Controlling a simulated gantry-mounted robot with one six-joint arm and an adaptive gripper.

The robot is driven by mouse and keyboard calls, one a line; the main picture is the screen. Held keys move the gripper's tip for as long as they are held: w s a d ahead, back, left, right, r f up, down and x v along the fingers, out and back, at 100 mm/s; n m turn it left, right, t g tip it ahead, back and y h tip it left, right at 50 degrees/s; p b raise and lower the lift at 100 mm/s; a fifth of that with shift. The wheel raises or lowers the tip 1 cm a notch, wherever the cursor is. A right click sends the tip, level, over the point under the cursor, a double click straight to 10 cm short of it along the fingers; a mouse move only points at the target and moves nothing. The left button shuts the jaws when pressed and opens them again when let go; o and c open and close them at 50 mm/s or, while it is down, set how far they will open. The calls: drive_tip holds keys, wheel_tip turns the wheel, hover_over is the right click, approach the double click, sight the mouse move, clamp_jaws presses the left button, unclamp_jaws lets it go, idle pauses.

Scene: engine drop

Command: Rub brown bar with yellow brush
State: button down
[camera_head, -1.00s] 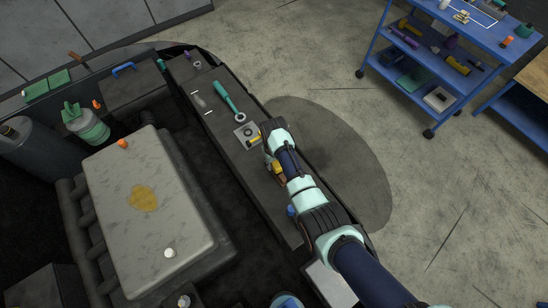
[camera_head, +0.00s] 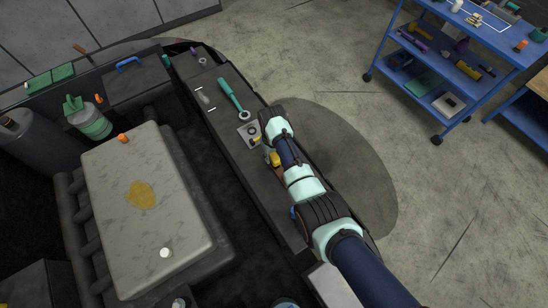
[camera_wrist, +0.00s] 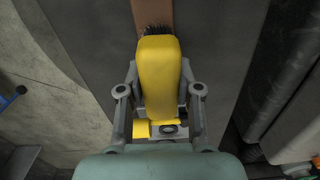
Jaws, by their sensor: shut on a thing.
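The yellow brush (camera_wrist: 159,80) is held between the two fingers of my gripper (camera_wrist: 160,92) in the wrist view. Its dark bristles (camera_wrist: 157,30) point to the top of that view and meet or overlap the end of the brown bar (camera_wrist: 152,14). I cannot tell whether they press on it. The bar lies on the dark ledge, its near part hidden behind the brush. In the head view, a bit of yellow (camera_head: 273,158) shows beside my gripper; my arm covers most of the brush and bar.
A light square plate (camera_head: 248,134) with a ring and a small yellow piece lies close to my gripper on the ledge. A green wrench (camera_head: 232,96) lies beyond it. A large grey engine cover (camera_head: 145,205) stands left. A blue trolley (camera_head: 440,60) stands apart, upper right.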

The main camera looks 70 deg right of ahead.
drive_tip(key=shift+f+b, duration=0.3)
drive_tip(key=shift+f, duration=0.1)
drive_tip(key=shift+r+p, duration=0.25)
drive_tip(key=shift+p, duration=0.05)
drive_tip(key=shift+f, duration=0.25)
drive_tip(key=shift+s+a+r, duration=0.1)
drive_tip(key=shift+r, duration=0.05)
drive_tip(key=shift+s+a+r+p, duration=0.25)
drive_tip(key=shift+s+p, duration=0.15)
drive_tip(key=shift+p, duration=0.6)
drive_tip(key=shift+s+a, duration=0.15)
drive_tip(key=shift+s, duration=0.05)
drive_tip(key=shift+f, duration=0.25)
drive_tip(key=shift+s+r+p, duration=0.1)
drive_tip(key=shift+p, duration=0.3)
